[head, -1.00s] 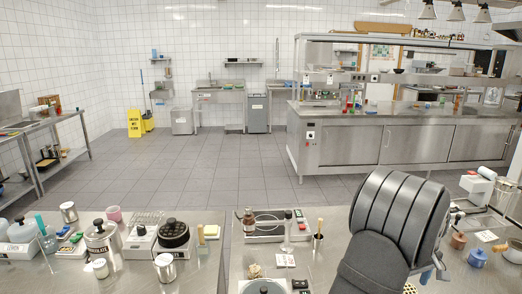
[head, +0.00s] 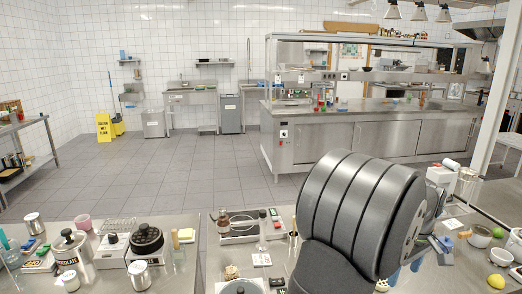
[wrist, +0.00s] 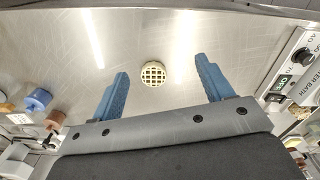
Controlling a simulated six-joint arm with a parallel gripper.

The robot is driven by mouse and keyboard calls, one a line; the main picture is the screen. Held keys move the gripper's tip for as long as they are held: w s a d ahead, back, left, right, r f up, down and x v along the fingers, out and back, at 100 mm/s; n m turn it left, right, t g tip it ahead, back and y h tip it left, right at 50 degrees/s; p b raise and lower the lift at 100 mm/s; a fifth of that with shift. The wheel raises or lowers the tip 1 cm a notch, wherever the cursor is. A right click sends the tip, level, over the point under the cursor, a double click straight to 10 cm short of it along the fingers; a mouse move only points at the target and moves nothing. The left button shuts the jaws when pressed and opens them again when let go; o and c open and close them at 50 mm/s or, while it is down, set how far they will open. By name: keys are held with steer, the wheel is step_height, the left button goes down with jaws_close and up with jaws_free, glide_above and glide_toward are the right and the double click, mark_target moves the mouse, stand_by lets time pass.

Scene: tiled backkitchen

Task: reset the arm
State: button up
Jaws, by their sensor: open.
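My gripper (wrist: 160,92) is open in the wrist view, its two blue fingers spread wide with nothing between them. A small round yellowish grid-topped object (wrist: 153,74) lies on the steel worktop (wrist: 140,35) beyond the fingertips, apart from them. In the head view my dark grey arm fills the lower right and hides much of the worktop behind it. Only bits of the blue fingers show there, below and beside the arm.
Further left are a canister (head: 70,245) and a device with a black round top (head: 146,238). White bowls (head: 480,236) and a lime (head: 498,232) are at right.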

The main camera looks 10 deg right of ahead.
steer(key=w+a+n, duration=0.3)
steer(key=w+a, duration=0.4)
steer(key=a, duration=0.3)
steer(key=w+a+n, duration=0.2)
steer(key=w+a, duration=0.4)
steer(key=a, duration=0.4)
steer(key=w+a+n, duration=0.2)
steer(key=a+n, duration=0.3)
steer(key=a, duration=1.6)
steer(key=shift+w, duration=0.2)
steer(key=shift+o, duration=0.2)
steer(key=shift+a, duration=0.1)
